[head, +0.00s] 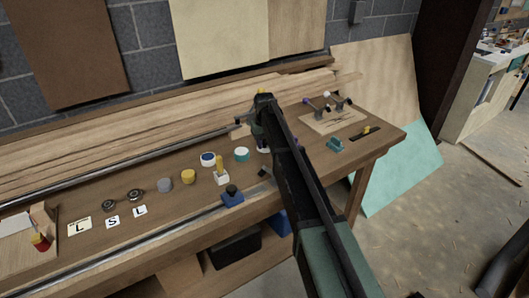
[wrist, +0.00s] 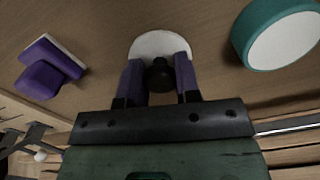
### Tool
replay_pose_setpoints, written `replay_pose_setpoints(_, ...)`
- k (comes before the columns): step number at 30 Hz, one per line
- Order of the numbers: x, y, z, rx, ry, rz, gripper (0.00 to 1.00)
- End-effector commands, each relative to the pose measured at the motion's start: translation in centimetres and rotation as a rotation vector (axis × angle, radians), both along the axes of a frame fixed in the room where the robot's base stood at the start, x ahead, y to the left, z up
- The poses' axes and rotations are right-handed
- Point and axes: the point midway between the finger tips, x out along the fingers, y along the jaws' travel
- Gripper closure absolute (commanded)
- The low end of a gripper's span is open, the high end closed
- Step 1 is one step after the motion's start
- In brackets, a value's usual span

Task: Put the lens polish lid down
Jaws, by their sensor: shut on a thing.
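My gripper (head: 262,141) reaches down over the right half of the workbench in the head view. In the wrist view my gripper (wrist: 158,72) has its two purple fingers shut on the black knob of a white round lid (wrist: 158,42), which I take for the lens polish lid. The lid lies level beneath the fingertips, close above or on the wood; I cannot tell which. In the head view the arm and fingers mostly hide it. A teal jar with a white top (wrist: 283,38) stands beside it, and this jar also shows in the head view (head: 242,154).
A purple block (wrist: 45,70) lies on the other side of the lid. A blue-and-white jar (head: 208,159), a yellow jar (head: 188,176), a grey jar (head: 165,185) and a blue block (head: 232,197) stand to the left. A teal block (head: 335,145) sits right of the arm.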

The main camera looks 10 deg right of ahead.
Motion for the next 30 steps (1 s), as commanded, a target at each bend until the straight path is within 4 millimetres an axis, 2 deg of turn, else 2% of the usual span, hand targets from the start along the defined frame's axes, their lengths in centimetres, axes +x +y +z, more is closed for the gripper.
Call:
replay_pose_setpoints(1, 0.0, 0.0, -0.7, 0.000, 0.000, 0.000, 0.93)
replay_pose_setpoints(5, 0.0, 0.0, -0.2, 0.000, 0.000, 0.000, 0.93)
replay_pose_setpoints(10, 0.0, 0.0, -0.7, 0.000, 0.000, 0.000, 0.93)
replay_pose_setpoints(11, 0.0, 0.0, -0.7, 0.000, 0.000, 0.000, 0.68)
replay_pose_setpoints(15, 0.0, 0.0, -0.6, 0.000, 0.000, 0.000, 0.47)
replay_pose_setpoints(16, 0.0, 0.0, -0.6, 0.000, 0.000, 0.000, 0.44)
replay_pose_setpoints(25, 0.0, 0.0, -0.2, 0.000, 0.000, 0.000, 0.44)
replay_pose_setpoints(30, 0.0, 0.0, 2.3, 0.000, 0.000, 0.000, 0.44)
